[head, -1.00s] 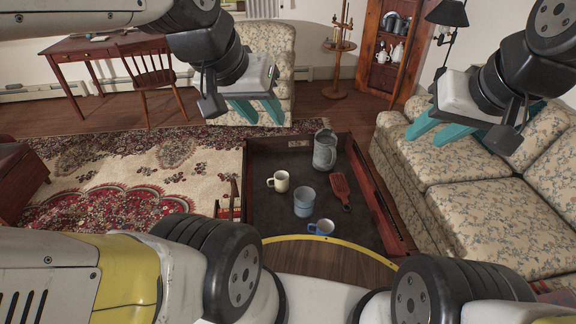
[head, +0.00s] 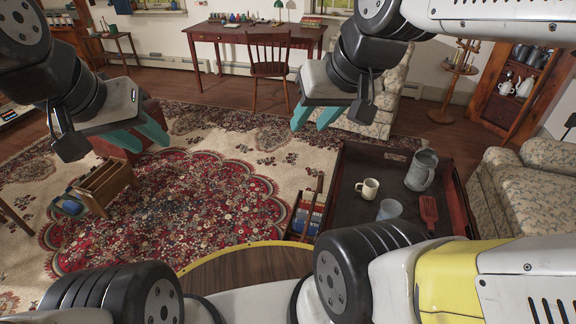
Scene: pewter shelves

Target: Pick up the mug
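A cream mug (head: 370,189) stands upright in a dark, red-brown-rimmed low table (head: 350,212) at the right. A blue-grey cup (head: 389,209) stands nearer, and a grey-blue pitcher (head: 421,171) stands behind and to the right. The frames do not tell which vessel is the task's mug. My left gripper (head: 145,138) is open and empty above the rug at the left, far from the mugs. My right gripper (head: 311,122) is open and empty, up and left of the cream mug in the picture. The table's near part is hidden by my own body.
A red slatted thing (head: 428,211) lies beside the blue-grey cup. A wooden magazine holder (head: 104,186) stands on the patterned rug (head: 215,205). A floral sofa (head: 524,196) flanks the table's right side. A desk (head: 225,32) and chair (head: 268,66) stand behind.

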